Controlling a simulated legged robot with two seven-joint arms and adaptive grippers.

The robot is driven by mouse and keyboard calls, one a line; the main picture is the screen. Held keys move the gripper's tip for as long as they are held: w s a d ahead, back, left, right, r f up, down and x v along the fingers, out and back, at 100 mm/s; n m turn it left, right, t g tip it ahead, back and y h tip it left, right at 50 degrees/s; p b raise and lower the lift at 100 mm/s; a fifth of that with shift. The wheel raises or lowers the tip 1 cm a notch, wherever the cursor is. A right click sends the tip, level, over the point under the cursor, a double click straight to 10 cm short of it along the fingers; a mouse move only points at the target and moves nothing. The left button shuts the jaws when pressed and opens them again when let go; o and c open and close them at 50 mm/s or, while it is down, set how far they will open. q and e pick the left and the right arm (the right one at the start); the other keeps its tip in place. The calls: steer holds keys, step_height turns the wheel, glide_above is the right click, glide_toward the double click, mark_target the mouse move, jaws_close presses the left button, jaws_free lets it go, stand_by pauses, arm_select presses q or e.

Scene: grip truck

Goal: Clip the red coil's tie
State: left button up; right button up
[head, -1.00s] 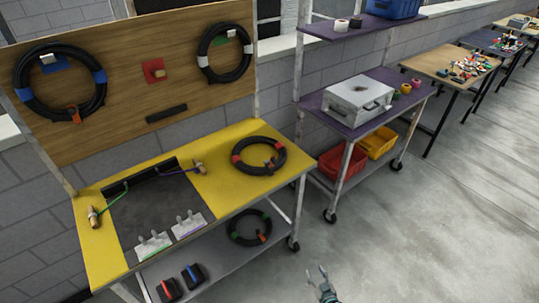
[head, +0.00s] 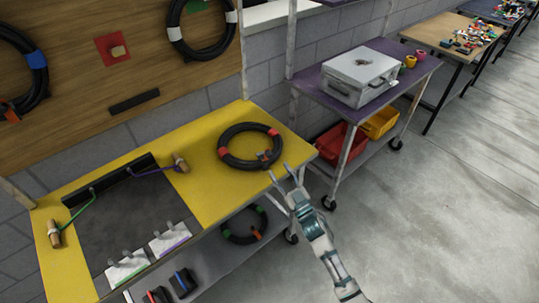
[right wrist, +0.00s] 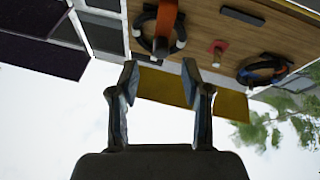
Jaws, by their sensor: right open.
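The red coil (head: 229,138), a black ring with red bands, lies on the right end of the yellow tabletop (head: 207,194). Its tie (head: 265,157), a small dark and orange piece, sits on the ring's near right side. My right gripper (head: 283,173) is open, its fingers pointing at the tie from the table's front right edge. No gap or contact with the tie can be told for sure. My left gripper is not in view.
A dark panel (head: 125,235) with cables and white clamps covers the table's left part. Another coil (head: 228,235) lies on the lower shelf. White-banded and blue-banded coils hang on the wooden board (head: 155,60). A purple cart (head: 310,82) with a silver case (head: 361,72) stands to the right.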

mark_target(270, 158)
steer(key=x, duration=0.6)
steer(key=shift+w+a+b, duration=0.1)
steer(key=shift+a+b, duration=0.2)
steer(key=shift+b, duration=0.05)
steer(key=shift+w+a+r, duration=0.1)
steer(key=shift+w+r, duration=0.15)
steer(key=shift+w, duration=0.2)
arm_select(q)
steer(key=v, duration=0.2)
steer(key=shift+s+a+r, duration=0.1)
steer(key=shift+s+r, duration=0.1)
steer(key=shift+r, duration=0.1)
arm_select(e)
jaws_close()
